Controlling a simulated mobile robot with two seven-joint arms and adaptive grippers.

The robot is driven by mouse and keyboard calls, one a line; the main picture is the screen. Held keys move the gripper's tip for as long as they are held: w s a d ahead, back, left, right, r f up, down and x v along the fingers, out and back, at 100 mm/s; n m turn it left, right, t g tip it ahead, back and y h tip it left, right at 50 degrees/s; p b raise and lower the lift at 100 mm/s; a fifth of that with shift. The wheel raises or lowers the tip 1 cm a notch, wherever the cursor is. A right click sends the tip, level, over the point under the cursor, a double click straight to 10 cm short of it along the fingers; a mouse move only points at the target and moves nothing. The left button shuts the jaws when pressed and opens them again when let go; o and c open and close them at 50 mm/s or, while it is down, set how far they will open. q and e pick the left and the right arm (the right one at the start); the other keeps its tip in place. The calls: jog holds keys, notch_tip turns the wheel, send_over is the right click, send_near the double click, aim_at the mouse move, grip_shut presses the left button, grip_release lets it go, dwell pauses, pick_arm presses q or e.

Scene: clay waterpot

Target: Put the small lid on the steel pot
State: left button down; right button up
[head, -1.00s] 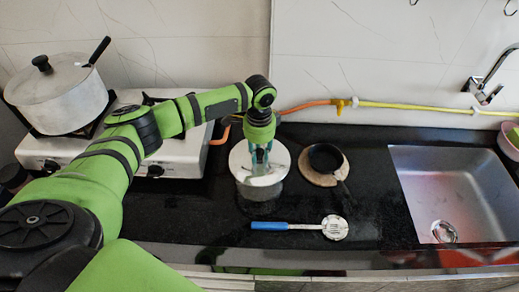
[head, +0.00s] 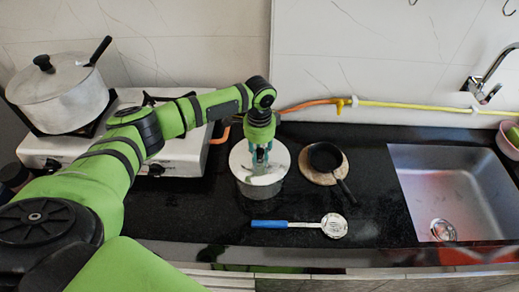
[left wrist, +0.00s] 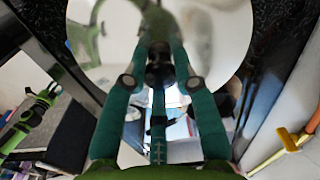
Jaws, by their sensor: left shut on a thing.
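The small lid (head: 244,164) is a round, shiny metal disc with a dark knob (left wrist: 159,75). It covers the mouth of the steel pot (head: 264,192), which stands on the black counter right of the stove. I cannot tell whether the rim rests fully on the pot. My left gripper (head: 261,157) points down over the lid's middle and is shut on its knob. In the left wrist view the fingers (left wrist: 159,62) close around the knob, and the lid (left wrist: 213,35) fills the top.
A large lidded pot (head: 62,100) stands on the white stove (head: 180,155) at left. A small black pan (head: 325,157) sits on a round wooden board right of the steel pot. A blue-handled skimmer (head: 285,224) lies in front. A sink (head: 440,190) is at right.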

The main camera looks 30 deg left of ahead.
pick_arm(q)
jog(key=shift+s+d+f, duration=0.1)
jog(key=shift+s+f, duration=0.05)
jog(key=shift+f, duration=0.1)
jog(key=c, duration=0.9)
grip_release()
jog(key=shift+f, duration=0.1)
jog(key=shift+r, duration=0.2)
notch_tip(320, 180, up, 12)
jog(key=shift+f, duration=0.15)
